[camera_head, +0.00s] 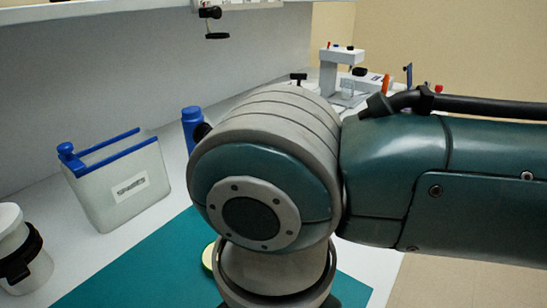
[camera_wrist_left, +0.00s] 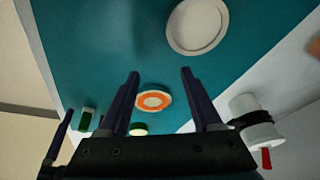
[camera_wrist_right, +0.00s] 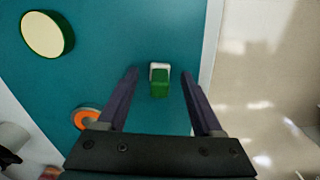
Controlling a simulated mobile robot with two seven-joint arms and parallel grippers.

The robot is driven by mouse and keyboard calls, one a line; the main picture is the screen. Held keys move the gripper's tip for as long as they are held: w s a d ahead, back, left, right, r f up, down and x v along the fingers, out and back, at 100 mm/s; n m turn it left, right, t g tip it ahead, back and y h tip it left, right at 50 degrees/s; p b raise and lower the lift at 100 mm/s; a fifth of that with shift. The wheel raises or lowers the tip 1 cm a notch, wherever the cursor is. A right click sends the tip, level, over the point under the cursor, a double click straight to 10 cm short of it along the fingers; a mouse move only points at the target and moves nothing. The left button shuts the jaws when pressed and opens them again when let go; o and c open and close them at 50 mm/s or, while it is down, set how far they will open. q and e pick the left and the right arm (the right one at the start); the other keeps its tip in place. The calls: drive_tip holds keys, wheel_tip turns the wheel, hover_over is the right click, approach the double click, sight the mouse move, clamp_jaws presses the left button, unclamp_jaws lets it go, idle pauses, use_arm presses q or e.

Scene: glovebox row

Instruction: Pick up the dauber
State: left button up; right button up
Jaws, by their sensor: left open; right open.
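A small block with a green top and a white base, which looks like the dauber (camera_wrist_right: 159,82), stands on the teal mat (camera_wrist_right: 110,30) near its edge in the right wrist view. My right gripper (camera_wrist_right: 160,74) is open, its fingers to either side of the dauber in that view; I see no contact. The green block also shows in the left wrist view (camera_wrist_left: 86,119), at the left. My left gripper (camera_wrist_left: 160,73) is open and empty over the mat. In the head view my arm hides much of the mat and both grippers are out of sight.
A white disc (camera_wrist_left: 198,25), an orange-ringed disc (camera_wrist_left: 153,100) and a cream disc with a green rim (camera_wrist_right: 46,34) lie on the mat. A clear bin with blue rails (camera_head: 115,185), a blue bottle (camera_head: 191,125) and a white jar with a black band (camera_head: 20,245) stand around it.

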clamp_jaws()
idle(0.5)
